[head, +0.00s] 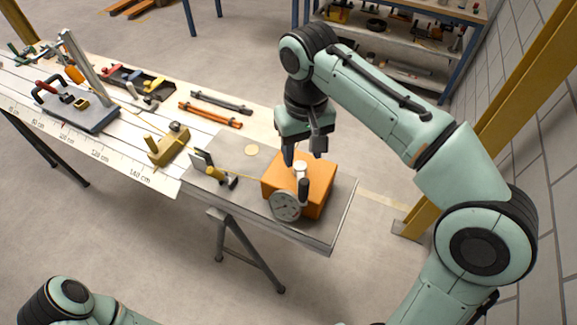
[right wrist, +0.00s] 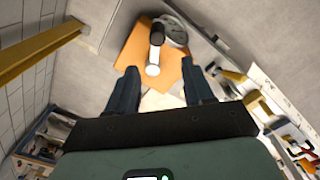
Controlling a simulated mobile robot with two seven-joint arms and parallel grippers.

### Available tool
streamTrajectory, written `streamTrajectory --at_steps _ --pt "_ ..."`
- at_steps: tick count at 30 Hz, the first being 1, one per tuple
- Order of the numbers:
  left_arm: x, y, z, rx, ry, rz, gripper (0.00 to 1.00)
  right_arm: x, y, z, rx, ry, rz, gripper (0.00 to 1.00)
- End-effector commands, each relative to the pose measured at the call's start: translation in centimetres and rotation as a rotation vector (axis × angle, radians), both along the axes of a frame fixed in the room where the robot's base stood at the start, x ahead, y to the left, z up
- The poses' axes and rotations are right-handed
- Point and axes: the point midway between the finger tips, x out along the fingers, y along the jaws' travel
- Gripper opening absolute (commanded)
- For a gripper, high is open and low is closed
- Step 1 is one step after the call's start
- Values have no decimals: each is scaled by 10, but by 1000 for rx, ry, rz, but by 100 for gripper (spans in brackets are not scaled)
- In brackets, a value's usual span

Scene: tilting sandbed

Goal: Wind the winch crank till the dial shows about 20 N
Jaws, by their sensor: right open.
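The orange winch box (head: 318,184) sits on the right end of the grey bench plate, and it also shows in the right wrist view (right wrist: 130,52). The round grey dial (head: 285,206) is on its front; its reading is too small to tell. The crank has a pale hub (head: 300,167) and a black handle (head: 303,188); the handle also shows in the right wrist view (right wrist: 157,35). My right gripper (head: 304,155) points down above the box near the crank hub, open and empty, with the handle beyond its fingertips. My left gripper is out of view.
Left of the winch are a dark plate with a yellow-and-black part (head: 218,174) and a brass-coloured block (head: 168,146). Several clamps and tools lie farther left on the long ruled bench (head: 110,153). A yellow post (head: 413,232) stands to the right.

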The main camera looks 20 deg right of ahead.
Motion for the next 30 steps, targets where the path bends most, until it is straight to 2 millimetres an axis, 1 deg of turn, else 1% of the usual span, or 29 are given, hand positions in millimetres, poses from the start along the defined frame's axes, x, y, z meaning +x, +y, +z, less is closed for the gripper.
streamTrajectory --at_steps 2,5,8,15,21,25,30 --pt "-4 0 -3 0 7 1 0 -2 0 -3 0 1 -1 52" --pt "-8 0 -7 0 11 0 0 -2 -1 -12 -1 3 -1 52" --pt "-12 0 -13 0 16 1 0 -3 -1 -29 -1 5 -1 52" --pt "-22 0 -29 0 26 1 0 -4 0 -82 -1 7 0 52" --pt "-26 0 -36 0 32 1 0 -3 0 -116 0 4 0 52" --pt "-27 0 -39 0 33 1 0 -3 0 -128 0 2 -1 52" --pt "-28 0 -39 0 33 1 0 -3 0 -135 0 2 0 52"
